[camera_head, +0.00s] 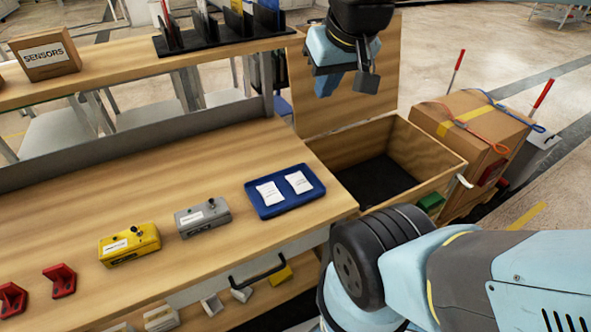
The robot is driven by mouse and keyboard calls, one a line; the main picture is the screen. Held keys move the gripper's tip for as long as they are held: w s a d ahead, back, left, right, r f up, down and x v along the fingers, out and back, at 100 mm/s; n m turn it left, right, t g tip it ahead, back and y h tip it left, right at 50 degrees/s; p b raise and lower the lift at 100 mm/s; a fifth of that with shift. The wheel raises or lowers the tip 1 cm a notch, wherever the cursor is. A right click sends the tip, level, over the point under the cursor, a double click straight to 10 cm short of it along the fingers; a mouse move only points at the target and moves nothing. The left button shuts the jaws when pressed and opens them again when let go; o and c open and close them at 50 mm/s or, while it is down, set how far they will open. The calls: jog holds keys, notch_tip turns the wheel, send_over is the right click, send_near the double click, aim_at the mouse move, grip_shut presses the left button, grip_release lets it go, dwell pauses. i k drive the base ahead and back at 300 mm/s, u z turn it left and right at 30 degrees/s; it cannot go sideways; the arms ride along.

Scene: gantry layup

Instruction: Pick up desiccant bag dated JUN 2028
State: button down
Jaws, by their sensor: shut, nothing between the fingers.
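Two white desiccant bags lie side by side, apart, on a blue tray (263,211) near the right end of the wooden bench. One is the left bag (270,193) and the other is the right bag (299,182). Each has small print that I cannot read, so I cannot tell which is dated JUN 2028. My gripper (345,88) is at the top of the view, above and to the right of the tray, over the open wooden crate. It is shut and holds nothing.
The open wooden crate (432,150) stands right of the bench. Grey (203,217) and yellow (129,244) boxes sit left of the tray, with red brackets (62,281) further left. A raised shelf with a SENSORS box (48,62) and a black rack (235,35) runs behind.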

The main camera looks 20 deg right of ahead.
aim_at(298, 183)
jog(key=z, duration=0.35)
jog(key=k, duration=1.15)
jog(key=z, duration=0.55)
jog(key=i, duration=1)
jog(key=u, duration=0.05)
